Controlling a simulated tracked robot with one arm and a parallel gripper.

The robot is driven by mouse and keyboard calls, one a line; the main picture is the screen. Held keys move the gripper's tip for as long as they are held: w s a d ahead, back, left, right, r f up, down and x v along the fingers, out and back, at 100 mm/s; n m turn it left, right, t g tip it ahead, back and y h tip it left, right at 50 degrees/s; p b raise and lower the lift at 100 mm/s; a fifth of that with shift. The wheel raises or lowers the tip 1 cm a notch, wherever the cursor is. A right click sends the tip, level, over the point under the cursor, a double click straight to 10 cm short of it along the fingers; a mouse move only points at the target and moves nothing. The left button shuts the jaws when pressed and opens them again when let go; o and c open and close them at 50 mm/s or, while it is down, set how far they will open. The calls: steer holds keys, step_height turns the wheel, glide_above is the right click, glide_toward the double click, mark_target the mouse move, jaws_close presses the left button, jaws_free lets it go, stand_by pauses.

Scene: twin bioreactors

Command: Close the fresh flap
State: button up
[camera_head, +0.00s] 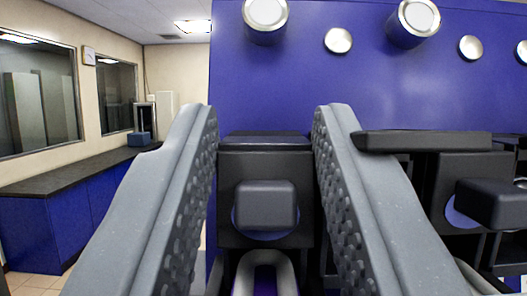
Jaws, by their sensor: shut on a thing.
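My gripper (267,130) reaches forward with its two grey, studded fingers on either side of a dark unit on the blue machine. It is shut on a dark flap (265,142), a flat strip at the top of this unit, level with the fingertips. Below the flap is a dark square face with a protruding rounded block (266,205). The fingers cover the unit's sides, so the exact contact is hidden. No label shows which flap is the fresh one.
A similar dark unit stands at right, with a flat slab (422,142) sticking out and a block (495,203) below. The blue machine wall (300,80) carries round metal ports. A grey loop (265,265) lies low between the fingers. A counter (70,175) runs along the left wall.

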mark_target(277, 217)
steer(key=shift+w+f, duration=0.1)
steer(key=shift+f, duration=0.1)
steer(key=o, duration=0.6)
steer(key=shift+o, duration=0.3)
steer(key=shift+s, duration=0.2)
steer(key=b+v, duration=0.3)
steer(key=b, duration=0.1)
steer(key=shift+d+f, duration=0.1)
steer(key=shift+d, duration=0.05)
steer(key=b+v, duration=1)
steer(key=b, duration=0.2)
steer(key=shift+b, duration=0.4)
